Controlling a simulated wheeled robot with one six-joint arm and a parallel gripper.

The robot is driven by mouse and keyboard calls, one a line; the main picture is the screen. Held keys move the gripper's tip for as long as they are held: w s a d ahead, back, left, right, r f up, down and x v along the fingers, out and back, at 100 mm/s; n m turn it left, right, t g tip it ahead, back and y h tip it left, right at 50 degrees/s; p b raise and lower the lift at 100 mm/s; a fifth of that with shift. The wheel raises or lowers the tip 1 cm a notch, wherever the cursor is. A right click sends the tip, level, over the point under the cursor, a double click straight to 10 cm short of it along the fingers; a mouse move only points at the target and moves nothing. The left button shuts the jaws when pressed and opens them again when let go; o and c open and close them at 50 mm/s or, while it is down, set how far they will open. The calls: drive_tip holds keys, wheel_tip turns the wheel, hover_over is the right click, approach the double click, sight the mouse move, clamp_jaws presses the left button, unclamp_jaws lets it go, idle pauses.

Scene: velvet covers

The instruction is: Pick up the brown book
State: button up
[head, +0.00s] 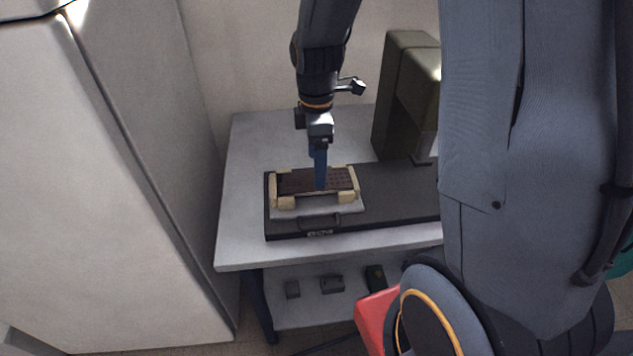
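A flat dark-brown slab (298,182), the only thing here that looks like the brown book, lies between cream end pieces (355,184) on a light grey plate (290,211). The plate rests on a black case (400,207) on the table. My gripper (320,186) points straight down over the middle of the slab. Its blue fingers overlap the slab in the picture and look very near or touching it. They appear as one narrow strip, so I cannot tell whether they are open or shut, or whether they hold the slab.
The pale table (245,185) has bare room left of the case. A tall olive-green machine (400,95) stands behind it at the right. A large pale cabinet (110,190) stands at the left. Small dark objects lie on the lower shelf (312,313). My own body hides the right side.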

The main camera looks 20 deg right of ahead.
sight(297, 185)
drive_tip(key=shift+w+f+p, duration=0.2)
drive_tip(key=shift+f+p, duration=0.55)
drive_tip(key=shift+f, duration=1.65)
drive_tip(key=shift+c, duration=0.6)
drive_tip(key=c, duration=1.1)
drive_tip(key=shift+c, duration=0.2)
drive_tip(key=shift+r, duration=0.15)
